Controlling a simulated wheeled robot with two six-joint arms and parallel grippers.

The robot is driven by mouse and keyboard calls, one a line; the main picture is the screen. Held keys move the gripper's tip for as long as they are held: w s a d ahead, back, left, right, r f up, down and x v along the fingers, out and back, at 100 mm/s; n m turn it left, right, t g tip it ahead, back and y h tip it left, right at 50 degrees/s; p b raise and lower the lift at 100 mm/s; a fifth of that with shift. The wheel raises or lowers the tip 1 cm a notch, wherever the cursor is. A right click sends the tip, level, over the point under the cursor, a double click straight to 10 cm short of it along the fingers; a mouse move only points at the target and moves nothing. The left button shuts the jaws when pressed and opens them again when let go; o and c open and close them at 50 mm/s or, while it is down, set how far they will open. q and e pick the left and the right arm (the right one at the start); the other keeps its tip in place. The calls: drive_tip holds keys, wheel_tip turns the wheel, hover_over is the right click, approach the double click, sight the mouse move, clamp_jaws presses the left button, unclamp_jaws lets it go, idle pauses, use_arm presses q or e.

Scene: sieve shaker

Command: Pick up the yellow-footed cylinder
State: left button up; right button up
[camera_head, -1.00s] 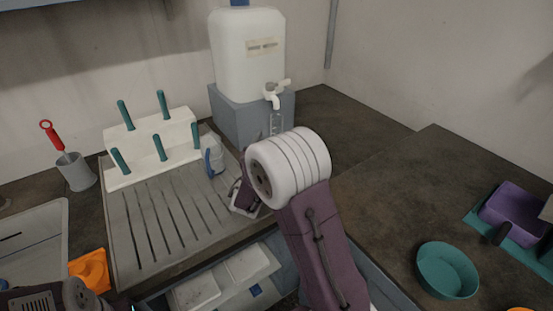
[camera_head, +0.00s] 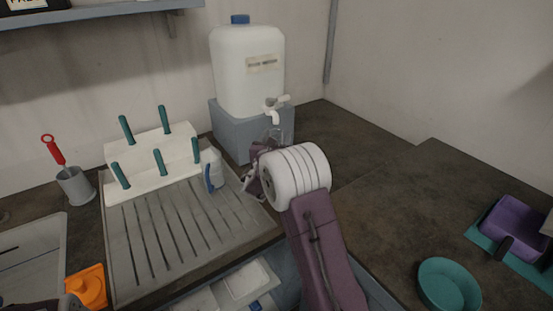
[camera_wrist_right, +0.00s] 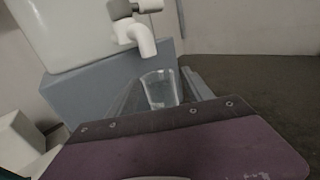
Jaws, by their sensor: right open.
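A clear cylinder (camera_wrist_right: 160,88) with an open top stands below the white tap in the right wrist view. In the head view only a faint part of it (camera_head: 274,134) shows under the tap, behind my right wrist. Its foot is hidden in both views, so no yellow shows. My right gripper (camera_head: 251,178) is open, on the near side of the cylinder, partly covered by my own wrist. The purple body of this gripper fills the bottom of the right wrist view.
A white water tank (camera_head: 247,80) with a tap (camera_head: 274,109) stands on a grey block (camera_head: 236,135). A white rack (camera_head: 150,155) with teal pegs and a blue-and-white bottle (camera_head: 213,172) are on the left. A teal bowl (camera_head: 448,286) is at right; the counter between is clear.

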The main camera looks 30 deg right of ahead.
clamp_jaws()
idle(1.3)
